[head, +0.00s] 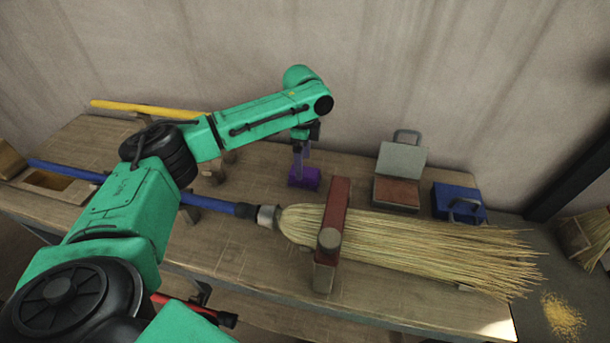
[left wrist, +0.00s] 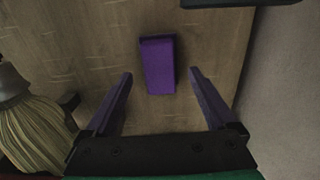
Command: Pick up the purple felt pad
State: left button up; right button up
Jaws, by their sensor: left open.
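The purple felt pad (head: 305,179) is a small purple block lying on the wooden workbench, behind the broom's metal collar. In the left wrist view the pad (left wrist: 158,66) lies at the upper middle, just beyond the fingertips and in line with the gap between them. My left gripper (head: 300,150) points down above the pad in the head view. Its two purple-lined fingers (left wrist: 161,73) are spread apart, with nothing between them. I cannot tell from the head view how large the height gap to the pad is. My right gripper is not in view.
A broom with straw bristles (head: 430,245) and a blue handle (head: 220,204) lies along the bench (head: 255,265), under a red-and-wood clamp (head: 333,215). A grey-and-red hinged box (head: 398,180) and a blue box (head: 458,202) stand to the right. A yellow rod (head: 140,107) lies at the back left.

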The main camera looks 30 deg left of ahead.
pick_arm(q)
jog(key=f, duration=0.3)
jog(key=shift+s+a+f, duration=0.1)
jog(key=shift+a+f, duration=0.05)
jog(key=shift+a, duration=0.05)
grip_shut()
notch_tip(320, 180, up, 20)
jog(key=shift+p, duration=0.3)
jog(key=c, duration=0.6)
grip_release()
jog(key=shift+c, duration=0.2)
jog(key=c, duration=0.6)
